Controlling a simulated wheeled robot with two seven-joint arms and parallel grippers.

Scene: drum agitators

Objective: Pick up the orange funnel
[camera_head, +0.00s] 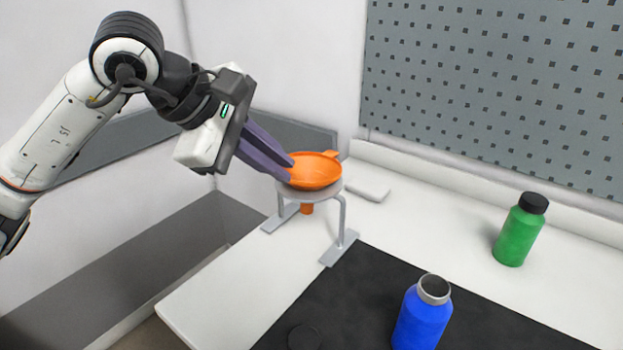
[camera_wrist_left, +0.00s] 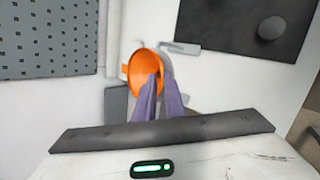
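The orange funnel (camera_head: 315,171) sits upright in a grey ring stand (camera_head: 341,214), its spout showing below the ring. My left gripper (camera_head: 289,169) reaches in from the upper left to the funnel's near left rim. Its purple fingers are close together, with the rim between them. In the left wrist view, one finger of the gripper (camera_wrist_left: 159,80) lies over the inside of the funnel (camera_wrist_left: 140,72) and the other lies outside its rim. I see no clear lift of the funnel from the ring. My right gripper is not in view.
A green bottle (camera_head: 520,230) with a black cap stands at the right. A blue bottle (camera_head: 422,315) stands open on the black mat (camera_head: 340,300), near a dark round lid (camera_head: 304,338). A perforated panel (camera_head: 500,80) rises behind. White tabletop (camera_head: 235,295) is clear left of the mat.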

